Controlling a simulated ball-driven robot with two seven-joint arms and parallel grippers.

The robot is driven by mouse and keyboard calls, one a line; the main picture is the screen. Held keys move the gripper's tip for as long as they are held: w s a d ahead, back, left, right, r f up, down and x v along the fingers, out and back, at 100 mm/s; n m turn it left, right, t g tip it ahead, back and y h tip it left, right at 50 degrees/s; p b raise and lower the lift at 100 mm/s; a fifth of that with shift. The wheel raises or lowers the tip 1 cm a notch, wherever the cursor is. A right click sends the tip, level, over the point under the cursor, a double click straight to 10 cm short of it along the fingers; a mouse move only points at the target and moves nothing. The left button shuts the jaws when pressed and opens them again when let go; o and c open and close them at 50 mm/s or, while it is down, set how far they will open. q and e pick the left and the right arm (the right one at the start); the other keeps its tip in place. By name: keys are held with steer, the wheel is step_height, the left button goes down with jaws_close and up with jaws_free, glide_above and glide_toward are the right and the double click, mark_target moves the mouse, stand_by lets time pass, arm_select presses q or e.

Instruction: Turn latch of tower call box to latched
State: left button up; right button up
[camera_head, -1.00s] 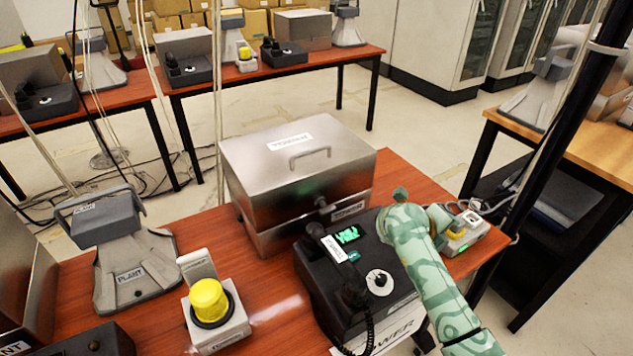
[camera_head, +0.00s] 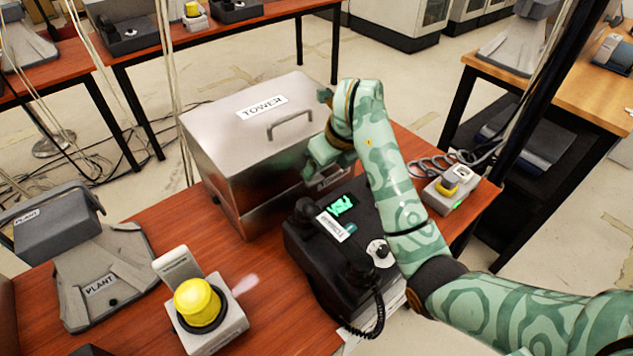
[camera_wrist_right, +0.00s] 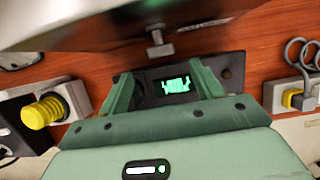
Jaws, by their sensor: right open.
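The tower call box (camera_head: 240,150) is a steel box with a lid, a top handle and a TOWER label, standing on the red-brown table. In the right wrist view its metal body (camera_wrist_right: 150,18) fills the top, and its small grey latch (camera_wrist_right: 158,42) sticks out with its bar lying across the picture. In the head view the latch is hidden behind my right gripper (camera_head: 322,135). That gripper is at the box's front right side. In the wrist view the right gripper (camera_wrist_right: 165,88) is open, its fingers apart with nothing between them, and the latch is ahead of the gap. My left gripper is not in view.
A black desk phone (camera_head: 345,240) with a green display stands right below my right forearm. A yellow-button box (camera_head: 205,310) and a grey PLANT stand (camera_head: 105,270) are at left. A small box with a yellow switch (camera_head: 447,190) is at right.

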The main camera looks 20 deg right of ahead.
mark_target(316, 180)
steer(key=b+x, duration=0.2)
steer(key=x, duration=0.3)
steer(key=shift+f, duration=0.3)
steer(key=shift+w+f, duration=0.3)
steer(key=shift+f, duration=0.2)
